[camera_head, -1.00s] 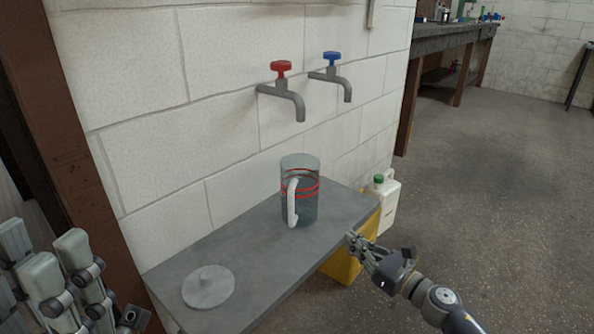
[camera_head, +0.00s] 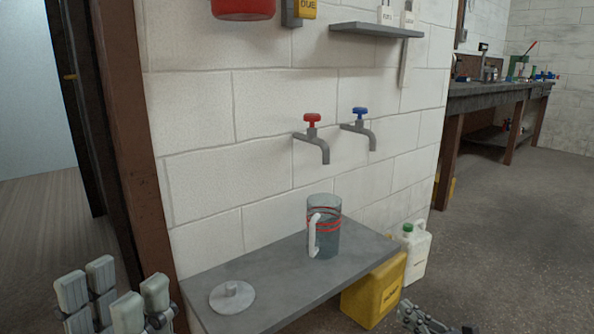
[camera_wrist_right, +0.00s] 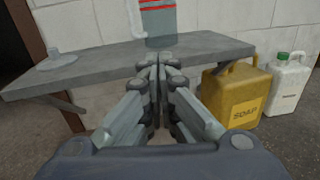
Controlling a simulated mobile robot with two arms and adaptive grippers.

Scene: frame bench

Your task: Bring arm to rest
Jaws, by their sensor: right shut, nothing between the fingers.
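My right gripper (camera_head: 420,318) is low at the bottom edge of the head view, right of the grey bench shelf and below the yellow container. In the right wrist view its fingers (camera_wrist_right: 158,68) are together and hold nothing. The shelf edge lies ahead of them. My left gripper (camera_head: 113,294) is at the bottom left of the head view, its fingers apart and nothing seen between them. A clear jug (camera_head: 327,243) with red bands and a white handle stands upright on the shelf, apart from both grippers.
The grey shelf (camera_head: 287,285) also carries a round lid (camera_head: 232,299). Red (camera_head: 312,118) and blue (camera_head: 360,112) taps are on the wall above. A yellow container (camera_head: 375,292) and a white jug (camera_head: 416,256) stand beside the shelf. Open floor lies to the right.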

